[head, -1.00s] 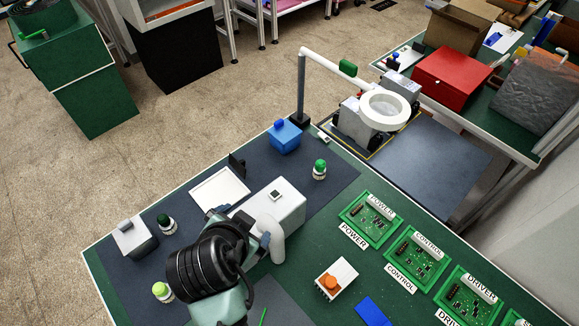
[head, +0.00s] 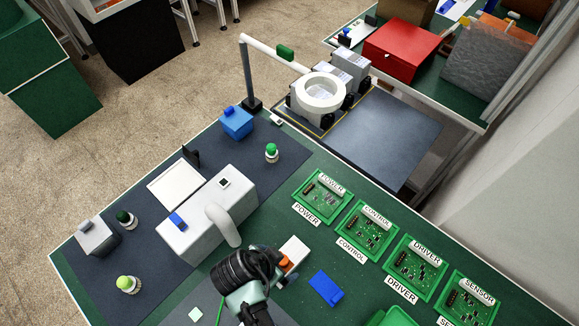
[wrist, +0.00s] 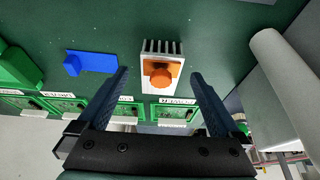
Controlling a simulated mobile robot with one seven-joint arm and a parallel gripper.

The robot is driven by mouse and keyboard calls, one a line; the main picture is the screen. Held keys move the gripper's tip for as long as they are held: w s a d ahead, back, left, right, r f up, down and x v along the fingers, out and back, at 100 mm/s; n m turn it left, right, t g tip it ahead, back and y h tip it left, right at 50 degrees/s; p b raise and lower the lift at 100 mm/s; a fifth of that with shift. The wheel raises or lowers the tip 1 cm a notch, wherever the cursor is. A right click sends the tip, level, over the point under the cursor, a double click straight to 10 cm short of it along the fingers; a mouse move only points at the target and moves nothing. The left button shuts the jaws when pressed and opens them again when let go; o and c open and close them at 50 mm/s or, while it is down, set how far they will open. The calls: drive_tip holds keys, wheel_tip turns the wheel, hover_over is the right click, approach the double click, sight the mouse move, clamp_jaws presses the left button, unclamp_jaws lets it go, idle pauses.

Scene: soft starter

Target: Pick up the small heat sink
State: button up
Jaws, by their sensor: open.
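The small heat sink is a pale finned block with an orange round-knobbed part on it. In the head view the heat sink (head: 295,248) lies on the green bench top, partly hidden by my arm. In the wrist view the heat sink (wrist: 161,47) is at upper centre, its fins pointing away from my gripper. My gripper (wrist: 160,76) is open and empty, its dark blue fingers spread to either side of the heat sink's line. In the head view my gripper (head: 272,262) is over or beside it; the fingertips are mostly hidden. I cannot see any contact.
A large pale box with a pipe (head: 208,215) stands left of my gripper. A blue plate with a tab (head: 326,289) lies to the right. Green circuit-board trays (head: 367,230) line the right side. Bare green bench lies between them.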

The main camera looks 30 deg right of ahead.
sight(284, 259)
drive_tip(key=shift+p+x, duration=0.3)
drive_tip(key=shift+x, duration=1.85)
drive_tip(key=shift+w+d+r, duration=0.1)
drive_tip(key=shift+w+d, duration=0.1)
clamp_jaws()
